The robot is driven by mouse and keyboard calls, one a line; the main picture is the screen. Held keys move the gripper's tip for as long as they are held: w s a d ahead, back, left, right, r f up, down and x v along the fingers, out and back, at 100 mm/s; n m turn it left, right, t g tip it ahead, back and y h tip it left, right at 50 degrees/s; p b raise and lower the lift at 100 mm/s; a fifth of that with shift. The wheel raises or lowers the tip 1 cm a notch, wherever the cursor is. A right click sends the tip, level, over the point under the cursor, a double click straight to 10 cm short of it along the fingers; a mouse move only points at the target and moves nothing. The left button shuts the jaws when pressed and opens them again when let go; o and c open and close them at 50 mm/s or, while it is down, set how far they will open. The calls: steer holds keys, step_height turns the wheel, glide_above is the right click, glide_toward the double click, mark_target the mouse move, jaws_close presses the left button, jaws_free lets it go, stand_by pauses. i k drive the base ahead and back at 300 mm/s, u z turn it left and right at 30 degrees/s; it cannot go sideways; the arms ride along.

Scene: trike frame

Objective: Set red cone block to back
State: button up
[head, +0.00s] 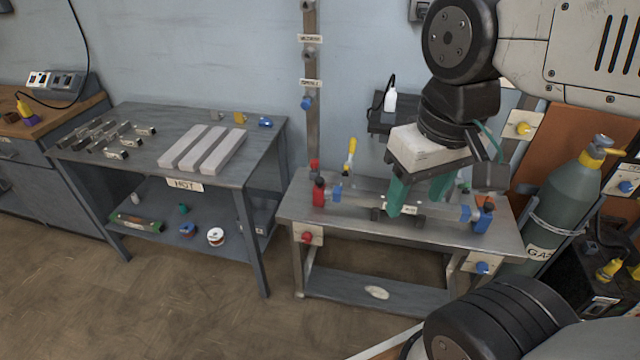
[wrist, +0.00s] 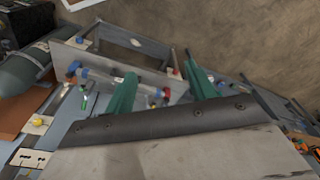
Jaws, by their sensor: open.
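A red cone-shaped knob (head: 306,238) sits on a pale block (head: 317,236) at the front left of the grey work table (head: 350,207). In the wrist view a red piece (wrist: 176,71) shows at the table edge beside one finger. A red upright clamp piece (head: 319,193) stands on the table's left end, with a smaller red piece (head: 314,165) behind it. I cannot tell for certain which is the red cone block. My gripper (head: 417,200) is open, its green fingers pointing down over the table, right of these red pieces. Nothing shows held between the fingers (wrist: 160,70).
A blue knob (head: 482,267) sits on the table's front right. A yellow-handled tool (head: 350,155) stands at the back. A gas cylinder (head: 568,200) stands close right; a second table (head: 130,140) is left.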

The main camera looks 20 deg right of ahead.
mark_target(320, 192)
steer(key=z, duration=0.9)
steer(key=i, duration=0.7)
steer(key=u, duration=0.9)
